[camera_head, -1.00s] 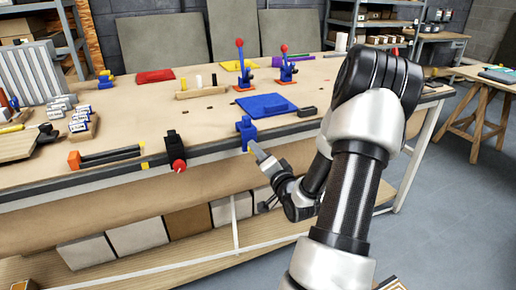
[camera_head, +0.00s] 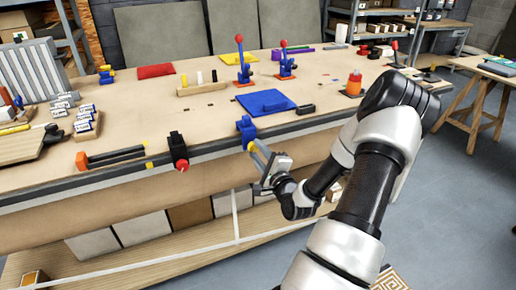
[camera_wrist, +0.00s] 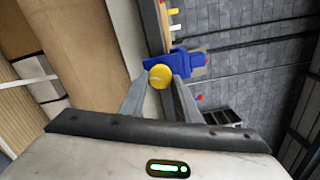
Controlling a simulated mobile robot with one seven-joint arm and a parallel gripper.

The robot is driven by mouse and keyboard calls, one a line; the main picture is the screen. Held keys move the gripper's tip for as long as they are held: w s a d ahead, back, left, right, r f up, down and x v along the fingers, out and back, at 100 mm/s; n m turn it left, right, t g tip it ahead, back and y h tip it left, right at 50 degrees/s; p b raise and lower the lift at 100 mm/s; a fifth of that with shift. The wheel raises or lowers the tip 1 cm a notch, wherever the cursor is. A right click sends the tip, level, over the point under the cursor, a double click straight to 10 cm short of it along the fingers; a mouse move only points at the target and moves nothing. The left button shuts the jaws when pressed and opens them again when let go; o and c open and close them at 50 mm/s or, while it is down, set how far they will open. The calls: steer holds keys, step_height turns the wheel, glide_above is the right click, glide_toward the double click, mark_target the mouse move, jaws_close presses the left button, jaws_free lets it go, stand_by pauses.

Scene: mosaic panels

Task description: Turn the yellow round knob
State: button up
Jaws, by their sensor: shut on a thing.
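The yellow round knob (camera_wrist: 160,76) sits on the front of a blue clamp-like block (camera_wrist: 190,62), which shows at the table's front edge in the head view (camera_head: 246,128). The knob also shows in the head view (camera_head: 251,146), partly covered by my fingers. My gripper (camera_wrist: 161,72) is shut on the knob, with one finger on each side of it in the wrist view. In the head view my gripper (camera_head: 256,146) reaches up to the table edge from the lower right.
A black block with a red knob (camera_head: 178,151) is mounted on the edge to the left. A blue plate (camera_head: 266,103) lies behind the clamp. Two red-topped levers (camera_head: 241,62) stand further back. An orange object (camera_head: 354,83) stands right, near my arm.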

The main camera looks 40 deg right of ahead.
steer(key=shift+m+p, duration=0.4)
steer(key=shift+m, duration=0.5)
steer(key=shift+f, duration=0.1)
steer(key=o, duration=1)
steer(key=v, duration=1.7)
steer(key=shift+s+p, duration=0.25)
steer(key=shift+p, duration=0.05)
